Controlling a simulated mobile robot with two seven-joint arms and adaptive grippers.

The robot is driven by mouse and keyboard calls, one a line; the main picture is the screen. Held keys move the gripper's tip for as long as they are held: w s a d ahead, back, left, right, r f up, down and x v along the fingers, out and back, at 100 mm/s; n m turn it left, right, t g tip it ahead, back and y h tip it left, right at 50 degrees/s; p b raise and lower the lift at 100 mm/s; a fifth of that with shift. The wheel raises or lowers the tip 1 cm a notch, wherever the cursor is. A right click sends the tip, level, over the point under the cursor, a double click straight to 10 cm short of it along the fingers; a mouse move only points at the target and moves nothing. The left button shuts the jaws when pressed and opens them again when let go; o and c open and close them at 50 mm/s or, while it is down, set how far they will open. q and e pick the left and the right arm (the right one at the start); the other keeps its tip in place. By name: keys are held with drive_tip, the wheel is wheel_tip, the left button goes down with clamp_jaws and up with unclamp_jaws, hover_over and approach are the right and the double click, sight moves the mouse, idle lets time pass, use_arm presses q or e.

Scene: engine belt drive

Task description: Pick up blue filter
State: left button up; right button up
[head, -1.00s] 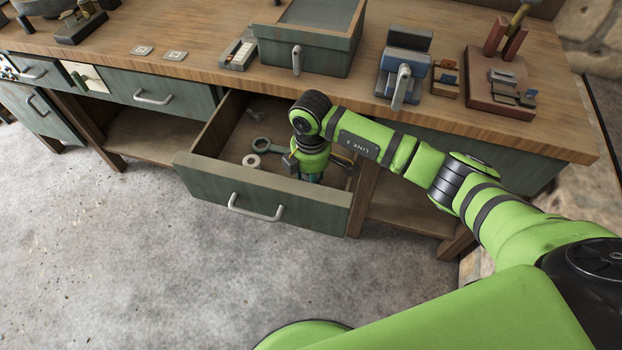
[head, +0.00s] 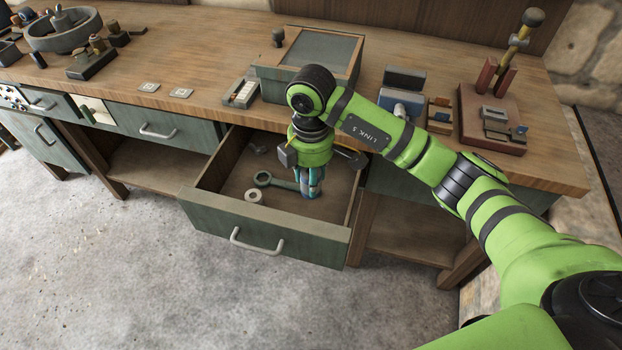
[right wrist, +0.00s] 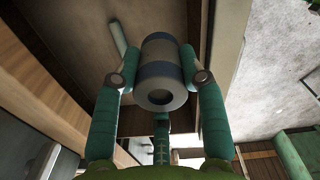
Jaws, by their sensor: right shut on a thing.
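My right gripper (head: 311,188) points down into the open drawer (head: 262,228). In the right wrist view its teal fingers (right wrist: 160,68) are shut on both sides of a cylinder, the blue filter (right wrist: 161,50). The filter has grey-white and blue bands and a round hole in its near end. In the head view the filter is mostly hidden by the fingers, and I cannot tell its exact height above the drawer floor. My left gripper is not in view.
A wrench-like green part (head: 277,181) and a pale ring (head: 253,196) lie in the drawer. The drawer walls surround the gripper. On the bench above stand a green box (head: 308,60), a blue-grey fixture (head: 402,88) and a reddish tool board (head: 490,120).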

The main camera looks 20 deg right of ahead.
wheel_tip(320, 180, up, 8)
drive_tip(key=p, duration=0.6)
drive_tip(key=shift+r, duration=0.15)
